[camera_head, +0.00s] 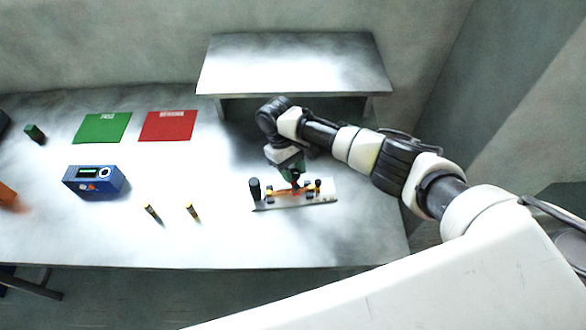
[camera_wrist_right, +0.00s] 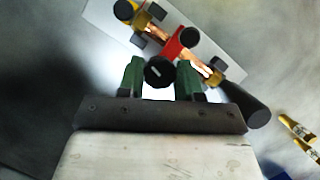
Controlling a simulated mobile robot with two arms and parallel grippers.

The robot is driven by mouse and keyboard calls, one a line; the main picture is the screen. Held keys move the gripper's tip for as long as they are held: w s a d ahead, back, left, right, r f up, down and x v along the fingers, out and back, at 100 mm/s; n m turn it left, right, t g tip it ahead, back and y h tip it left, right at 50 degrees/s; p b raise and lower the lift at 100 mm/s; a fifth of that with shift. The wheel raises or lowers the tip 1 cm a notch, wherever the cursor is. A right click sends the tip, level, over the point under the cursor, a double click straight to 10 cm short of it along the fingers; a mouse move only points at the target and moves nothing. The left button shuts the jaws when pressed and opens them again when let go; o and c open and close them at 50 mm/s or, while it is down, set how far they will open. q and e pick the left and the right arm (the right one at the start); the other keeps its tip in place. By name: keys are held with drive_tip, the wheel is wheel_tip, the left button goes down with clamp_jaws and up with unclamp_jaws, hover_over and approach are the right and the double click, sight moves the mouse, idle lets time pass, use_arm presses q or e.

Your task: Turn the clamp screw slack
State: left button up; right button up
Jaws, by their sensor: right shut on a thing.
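My right gripper (camera_head: 293,174) reaches down over the clamp fixture (camera_head: 322,200) on the metal table. In the right wrist view its two green fingers (camera_wrist_right: 160,76) stand on either side of a round black screw knob (camera_wrist_right: 158,71) with a pale mark on its face, and are shut on it. The knob sits by a red clamp piece (camera_wrist_right: 182,42) on a pale base plate (camera_wrist_right: 222,36). In the head view my arm partly hides the fixture. My left gripper is not in view.
A black cylinder (camera_head: 255,189) stands at the fixture's left end. A blue meter box (camera_head: 94,182), a green mat (camera_head: 102,128) and a red mat (camera_head: 167,126) are further left. A raised shelf (camera_head: 295,75) stands behind.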

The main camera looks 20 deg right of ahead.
idle(0.8)
drive_tip(key=o, duration=0.7)
drive_tip(key=shift+c, duration=0.2)
drive_tip(key=shift+r, duration=0.1)
drive_tip(key=b+v, duration=0.2)
drive_tip(key=v, duration=0.8)
drive_tip(key=shift+r, duration=0.35)
drive_tip(key=shift+w, duration=0.1)
